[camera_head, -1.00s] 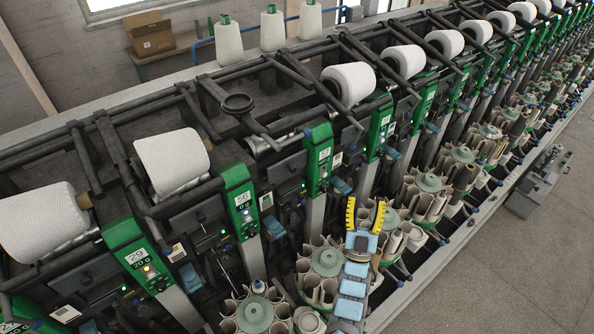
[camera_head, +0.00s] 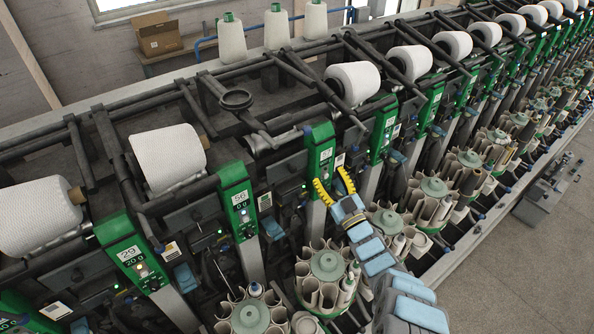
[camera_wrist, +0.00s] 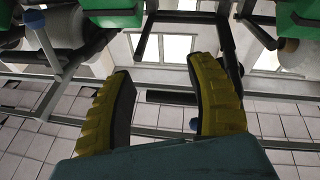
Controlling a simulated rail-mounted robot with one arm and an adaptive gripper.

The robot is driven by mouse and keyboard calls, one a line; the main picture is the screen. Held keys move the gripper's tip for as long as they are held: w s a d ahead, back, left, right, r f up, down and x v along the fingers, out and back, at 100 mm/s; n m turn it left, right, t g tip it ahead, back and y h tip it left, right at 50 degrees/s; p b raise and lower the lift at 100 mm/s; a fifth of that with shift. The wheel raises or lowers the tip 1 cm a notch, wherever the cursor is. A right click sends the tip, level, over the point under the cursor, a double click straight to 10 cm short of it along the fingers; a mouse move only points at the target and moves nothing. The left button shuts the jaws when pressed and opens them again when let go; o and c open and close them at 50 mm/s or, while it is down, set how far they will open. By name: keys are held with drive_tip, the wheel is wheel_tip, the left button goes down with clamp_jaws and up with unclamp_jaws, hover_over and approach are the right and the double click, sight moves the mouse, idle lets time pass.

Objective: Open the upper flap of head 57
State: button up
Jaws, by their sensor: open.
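The green panel of head 57 (camera_head: 320,150) stands in the middle of the head view, with a small white number label near its top. My gripper (camera_head: 329,175) is in front of its lower end, its two yellow fingers spread and pointing up at the machine. The gripper covers part of the area below the panel. In the wrist view my gripper (camera_wrist: 160,65) is open with nothing between the fingers. I cannot clearly pick out the upper flap of head 57 in either view.
The neighbouring head's green panel (camera_head: 237,200) stands to the left, and another (camera_head: 383,130) to the right. Round bobbin magazines (camera_head: 327,266) crowd the space below. Open floor (camera_head: 520,270) lies at the lower right.

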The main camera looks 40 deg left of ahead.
drive_tip(key=s+d+f+n+g+h, duration=0.2)
drive_tip(key=s+d+f+g, duration=0.1)
drive_tip(key=s+f+g, duration=0.15)
drive_tip(key=b, duration=0.2)
approach(294, 171)
drive_tip(key=shift+b+x, duration=2.55)
drive_tip(key=shift+x, duration=1.6)
drive_tip(key=shift+w+a, duration=0.1)
drive_tip(key=shift+a, duration=0.2)
drive_tip(key=shift+p+x, duration=0.35)
drive_tip(key=shift+x, duration=0.6)
clamp_jaws()
